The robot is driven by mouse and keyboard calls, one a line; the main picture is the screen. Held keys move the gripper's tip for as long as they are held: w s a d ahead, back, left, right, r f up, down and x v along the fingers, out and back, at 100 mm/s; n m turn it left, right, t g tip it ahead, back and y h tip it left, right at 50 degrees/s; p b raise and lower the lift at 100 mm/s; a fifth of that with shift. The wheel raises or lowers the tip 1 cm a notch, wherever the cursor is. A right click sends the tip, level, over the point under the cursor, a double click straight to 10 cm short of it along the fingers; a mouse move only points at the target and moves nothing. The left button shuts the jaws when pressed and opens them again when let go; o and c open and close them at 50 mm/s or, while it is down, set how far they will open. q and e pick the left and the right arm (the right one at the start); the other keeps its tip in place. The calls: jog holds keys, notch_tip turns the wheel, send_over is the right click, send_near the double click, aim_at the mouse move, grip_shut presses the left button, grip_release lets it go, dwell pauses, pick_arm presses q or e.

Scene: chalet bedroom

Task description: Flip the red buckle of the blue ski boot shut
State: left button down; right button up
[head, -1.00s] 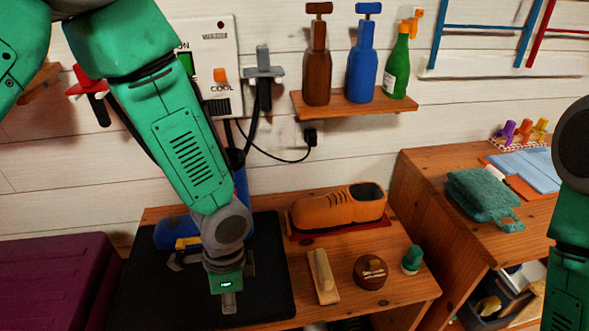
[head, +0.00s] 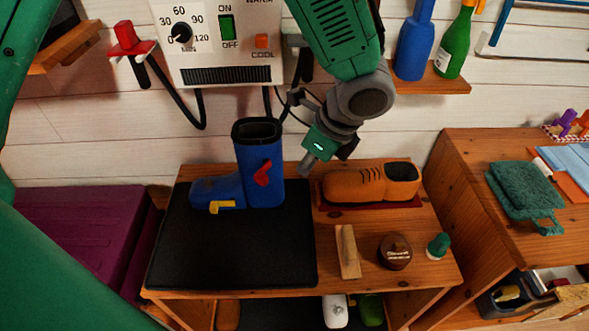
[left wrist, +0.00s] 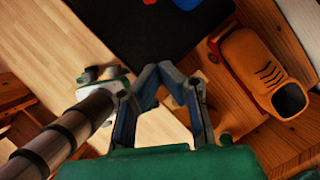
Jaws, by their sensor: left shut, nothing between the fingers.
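The blue ski boot (head: 258,192) stands upright on the black mat (head: 215,265) in the head view, toe to the left. Its red buckle (head: 262,172) is on the upper shaft, its lever tilted and seeming to stand off the shaft. A yellow buckle (head: 222,207) is lower, near the toe. In the left wrist view my left gripper's fingers (left wrist: 158,72) meet; bits of the boot (left wrist: 188,4) and red buckle (left wrist: 150,2) show at the top edge. My right gripper is out of view.
The orange shoe (head: 370,183) sits on a red mat right of the boot. A wooden brush (head: 347,252), a brown round tin (head: 394,252) and a green-topped item (head: 438,246) are in front. A dryer panel (head: 215,45) with hanging hoses is on the wall behind.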

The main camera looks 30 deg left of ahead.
pick_arm(q)
jog(key=a+f, duration=0.7)
jog(key=f, duration=0.1)
jog(key=shift+a+f+b, duration=0.2)
jog(key=shift+a+b, duration=0.1)
jog(key=shift+a, duration=0.1)
